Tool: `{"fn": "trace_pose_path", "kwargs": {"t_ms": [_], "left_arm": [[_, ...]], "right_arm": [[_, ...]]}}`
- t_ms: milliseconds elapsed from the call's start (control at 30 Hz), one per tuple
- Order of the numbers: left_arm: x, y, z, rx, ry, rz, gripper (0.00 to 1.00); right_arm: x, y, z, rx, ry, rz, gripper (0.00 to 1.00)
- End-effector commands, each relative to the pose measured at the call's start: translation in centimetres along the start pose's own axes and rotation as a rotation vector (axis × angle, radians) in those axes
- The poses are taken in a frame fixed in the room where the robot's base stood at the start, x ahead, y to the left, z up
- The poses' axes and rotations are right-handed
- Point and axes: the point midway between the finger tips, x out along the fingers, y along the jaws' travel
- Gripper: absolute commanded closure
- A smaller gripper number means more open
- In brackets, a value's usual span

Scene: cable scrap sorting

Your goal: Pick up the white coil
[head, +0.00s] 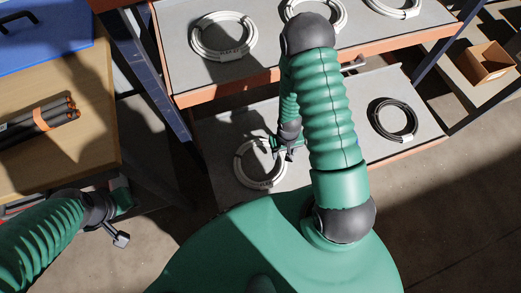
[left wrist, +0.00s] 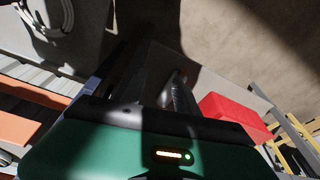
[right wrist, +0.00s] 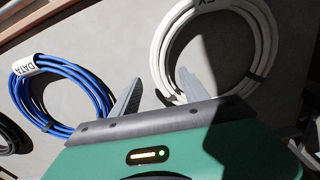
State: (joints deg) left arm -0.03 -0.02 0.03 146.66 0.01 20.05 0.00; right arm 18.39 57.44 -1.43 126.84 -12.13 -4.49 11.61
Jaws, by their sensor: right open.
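A white coil (head: 241,172) lies on the lower grey shelf, partly in shadow and partly covered by my right gripper (head: 284,149). In the right wrist view the white coil (right wrist: 163,45) is at upper right with a dark-lettered white label. My right gripper (right wrist: 158,88) is open there, and the coil's near-left strands show between its two fingers. I cannot tell whether the fingers touch the coil. My left gripper (head: 121,239) hangs at lower left in the head view, away from the coils. Its fingers are in shadow in the left wrist view.
A blue coil (right wrist: 75,85) labelled DATA lies left of the white one in the right wrist view. A black coil (head: 393,120) is on the lower shelf. Several white coils (head: 223,37) lie on the orange-edged upper shelf (head: 215,95). A wooden table (head: 95,140) stands left.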

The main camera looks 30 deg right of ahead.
Motion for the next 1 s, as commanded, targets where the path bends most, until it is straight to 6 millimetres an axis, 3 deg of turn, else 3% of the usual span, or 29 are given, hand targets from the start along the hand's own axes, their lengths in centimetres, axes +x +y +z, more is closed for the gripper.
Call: {"fn": "trace_pose_path", "kwargs": {"t_ms": [33, 100, 367, 767, 1000], "left_arm": [[1.6, 0.0, 0.4, -0.001, -0.001, 0.0, 0.64], [2.0, -0.1, 0.5, -0.002, -0.001, 0.0, 0.64], [1.8, 0.0, 0.5, -0.001, -0.001, 0.0, 0.64], [1.9, 0.0, 0.5, -0.001, -0.001, 0.0, 0.64], [1.8, 0.0, 0.5, -0.001, -0.001, 0.0, 0.64]], "right_arm": [[2.0, 0.0, -0.1, -0.002, -0.001, 0.0, 0.47], [3.0, 0.0, -0.1, -0.002, -0.002, -0.001, 0.47], [3.2, 0.2, -0.2, 0.0, -0.001, -0.007, 0.49], [3.1, 0.1, -0.1, -0.001, -0.001, -0.004, 1.0], [3.1, 0.1, -0.2, 0.0, -0.001, -0.005, 1.0]]}}
